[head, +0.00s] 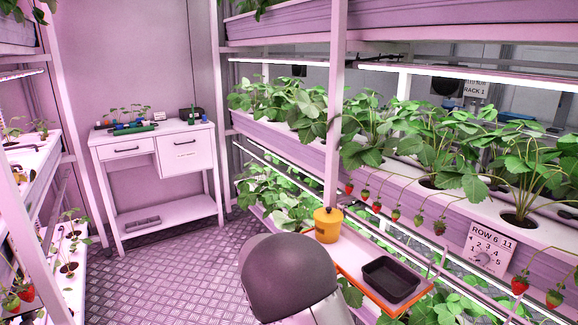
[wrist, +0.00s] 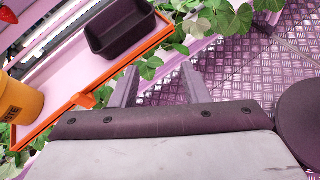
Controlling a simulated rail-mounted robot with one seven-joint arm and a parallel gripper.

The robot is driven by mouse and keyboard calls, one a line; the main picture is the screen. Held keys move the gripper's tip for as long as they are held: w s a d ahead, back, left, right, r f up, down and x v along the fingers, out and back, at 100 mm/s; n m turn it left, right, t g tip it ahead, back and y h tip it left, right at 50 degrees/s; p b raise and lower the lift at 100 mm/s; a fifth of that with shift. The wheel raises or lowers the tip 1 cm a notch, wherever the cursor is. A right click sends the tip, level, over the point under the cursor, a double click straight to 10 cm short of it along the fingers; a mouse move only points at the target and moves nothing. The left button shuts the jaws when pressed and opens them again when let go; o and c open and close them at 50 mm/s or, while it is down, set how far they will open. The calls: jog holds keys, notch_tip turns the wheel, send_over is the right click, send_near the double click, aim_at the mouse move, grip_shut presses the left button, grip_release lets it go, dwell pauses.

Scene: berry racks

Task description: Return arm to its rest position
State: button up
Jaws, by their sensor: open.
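My gripper (wrist: 158,88) shows in the wrist view with its two fingers apart and nothing between them. It hangs above the patterned metal floor, beside an orange-rimmed tray. In the head view a rounded grey part of my arm (head: 290,275) fills the bottom middle, and the gripper itself is hidden there. The tray (head: 372,296) sits to the right of my arm and carries a black bin (head: 390,280) and a yellow-orange pot (head: 328,224). The bin (wrist: 118,30) and the pot (wrist: 18,115) also show in the wrist view, apart from my fingers.
Strawberry racks stand at right, with red and green berries (head: 520,285) hanging over the edge near a row sign (head: 487,250). Another rack (head: 45,165) is at left. A white table (head: 165,215) stands at the back. The floor (head: 185,270) between them is clear.

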jog(key=s+d+r+m+g+y+p, duration=0.2)
jog(key=s+d+r+m+y, duration=0.15)
jog(key=s, duration=0.35)
jog(key=s+d+r+m+g+y+p, duration=0.1)
jog(key=s+d+r+m+y, duration=0.1)
jog(key=s+r+m, duration=0.3)
jog(key=s+a+r+m+y+p, duration=0.1)
jog(key=s+r+m+y+p, duration=0.1)
jog(key=s, duration=0.6)
jog(key=s+a+r+m+t+y+p, duration=0.1)
jog(key=s+r+m+y+p, duration=0.1)
jog(key=s+m+y, duration=0.3)
jog(key=s+m, duration=0.1)
jog(key=s, duration=0.2)
jog(key=shift+s+a+r, duration=0.35)
jog(key=shift+a, duration=0.05)
jog(key=shift+d+f, duration=0.1)
